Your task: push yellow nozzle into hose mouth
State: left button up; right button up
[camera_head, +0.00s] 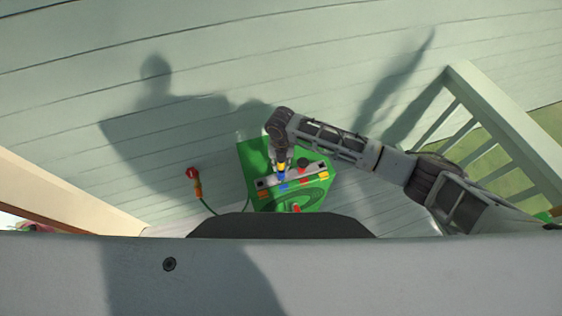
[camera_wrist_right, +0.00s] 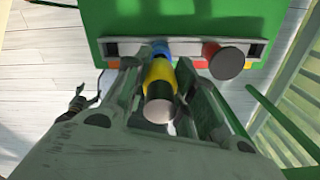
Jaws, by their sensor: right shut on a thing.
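The yellow nozzle (camera_wrist_right: 159,71) has a dark band and a pale round end, and sits between the fingers of my right gripper (camera_wrist_right: 155,85). In the head view the yellow nozzle (camera_head: 281,166) shows small under my right gripper (camera_head: 281,162), which is shut on it. A blue piece (camera_wrist_right: 160,48) lies directly beyond the nozzle, at the grey strip (camera_wrist_right: 128,48) of the green board (camera_wrist_right: 190,18). I cannot tell whether nozzle and blue piece touch. I cannot make out which piece is the hose mouth. My left gripper is not in view.
The green board (camera_head: 252,153) carries red, yellow and blue pieces and a dark round knob (camera_wrist_right: 226,63). A red-and-orange piece (camera_head: 196,181) on a thin green line lies left of it. A pale railing (camera_head: 500,130) stands at right.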

jog(key=shift+f+b, duration=0.6)
jog(key=shift+f, duration=0.5)
dwell(0.3)
jog(key=o, duration=1.1)
jog(key=shift+r, duration=0.1)
jog(key=shift+r, duration=5.95)
